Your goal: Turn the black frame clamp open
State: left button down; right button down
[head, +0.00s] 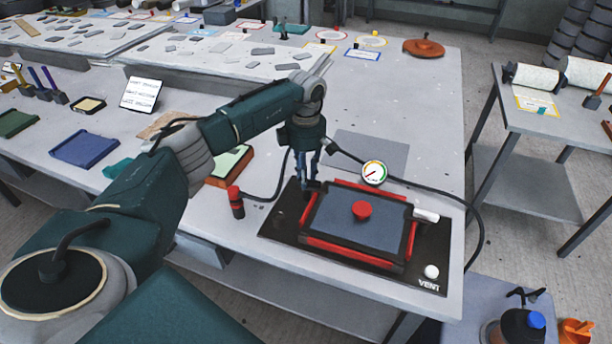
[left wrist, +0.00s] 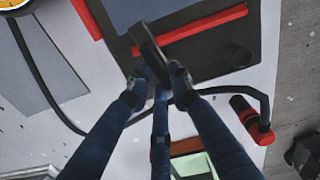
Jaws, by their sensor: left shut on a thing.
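The vacuum frame (head: 307,243), with red bars and a blue-grey panel, lies on a black base plate (head: 278,222) on the grey table. The black frame clamp is a dark bar-shaped handle (left wrist: 149,50) at the frame's corner in the left wrist view; in the head view my gripper largely hides it. My left gripper (head: 309,184) points down at the frame's far left corner. In the left wrist view its dark blue fingers (left wrist: 158,88) close around the handle's near end. The handle stands out across the frame's edge. My right gripper is in neither view.
A dial gauge (head: 374,173) stands behind the frame. A white clamp handle (head: 426,215) is at its right corner, and a white vent knob (head: 431,271) sits on the plate. A red-and-black fitting (head: 236,203) with a hose stands left of the plate.

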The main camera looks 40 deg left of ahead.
pick_arm(q)
jog(key=n, duration=0.4)
jog(key=shift+s+r+n, duration=0.1)
jog(key=shift+n, duration=0.2)
jog(key=n, duration=0.3)
jog(key=shift+s+n, duration=0.1)
jog(key=shift+n, duration=0.2)
jog(key=n, duration=0.4)
jog(key=shift+s, duration=0.1)
jog(key=shift+n+p, duration=0.4)
jog(key=shift+n, duration=1.7)
jog(key=c, duration=1.5)
grip_release()
jog(key=shift+s+d, duration=0.1)
jog(key=shift+c, duration=0.2)
notch_tip(320, 180, up, 12)
jog(key=shift+s, duration=0.1)
